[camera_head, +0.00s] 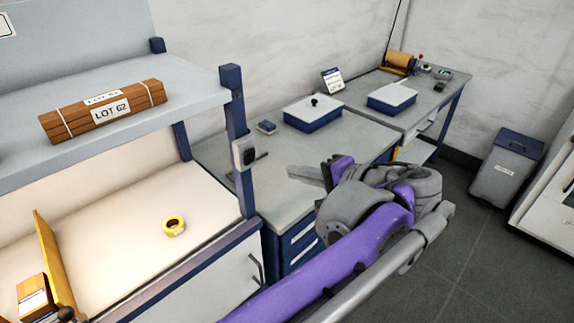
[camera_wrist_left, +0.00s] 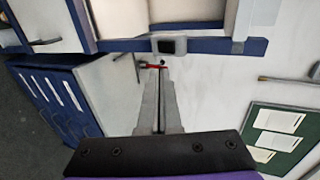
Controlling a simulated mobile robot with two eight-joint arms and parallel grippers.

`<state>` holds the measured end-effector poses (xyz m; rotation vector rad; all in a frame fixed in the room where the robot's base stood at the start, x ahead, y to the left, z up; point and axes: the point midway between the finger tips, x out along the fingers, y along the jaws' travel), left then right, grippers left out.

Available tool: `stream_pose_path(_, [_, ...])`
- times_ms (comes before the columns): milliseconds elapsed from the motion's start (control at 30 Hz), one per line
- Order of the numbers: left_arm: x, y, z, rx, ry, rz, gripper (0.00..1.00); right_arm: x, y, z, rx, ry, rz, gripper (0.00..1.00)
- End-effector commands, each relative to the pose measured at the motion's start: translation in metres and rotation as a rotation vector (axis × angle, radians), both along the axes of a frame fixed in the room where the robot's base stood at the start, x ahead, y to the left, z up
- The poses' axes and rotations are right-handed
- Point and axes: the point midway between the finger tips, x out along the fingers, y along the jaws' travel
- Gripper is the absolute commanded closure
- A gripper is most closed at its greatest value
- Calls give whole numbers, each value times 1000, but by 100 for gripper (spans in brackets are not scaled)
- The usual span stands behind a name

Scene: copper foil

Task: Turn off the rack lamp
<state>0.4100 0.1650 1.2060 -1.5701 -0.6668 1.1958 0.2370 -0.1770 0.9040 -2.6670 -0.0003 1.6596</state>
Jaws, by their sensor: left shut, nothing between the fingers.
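A small switch box (camera_head: 244,152) with a pale face sits on the blue post of the rack (camera_head: 232,95), and a short thin bar sticks out to its right. The box also shows in the left wrist view (camera_wrist_left: 172,46), just beyond the fingertips. The lower rack bay is brightly lit; the lamp itself is hidden under the upper shelf. My left gripper (camera_head: 291,173) is shut and empty, to the right of the box and apart from it in the head view. Its fingers (camera_wrist_left: 160,72) point toward the post; a small red part shows by their tips. My right gripper is out of view.
A wood bundle labelled LOT 62 (camera_head: 104,110) lies on the upper shelf. A drawer bench (camera_head: 270,190) with a lidded box (camera_head: 313,115) stands behind my left arm. A grey bin (camera_head: 507,165) stands right.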

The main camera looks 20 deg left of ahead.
Motion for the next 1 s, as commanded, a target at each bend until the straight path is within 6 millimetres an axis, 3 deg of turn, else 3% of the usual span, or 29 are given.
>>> stream_pose_path(400, [30, 77, -31, 1, 0, 6, 100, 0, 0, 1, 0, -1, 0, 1])
stream_pose_path(500, [36, 90, -26, 1, -1, 4, 100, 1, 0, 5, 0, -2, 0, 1])
stream_pose_path(700, [43, 106, -23, 0, -1, 1, 100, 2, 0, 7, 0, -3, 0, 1])
stream_pose_path(1000, [44, 108, -23, 0, 0, 0, 100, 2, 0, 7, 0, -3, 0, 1])
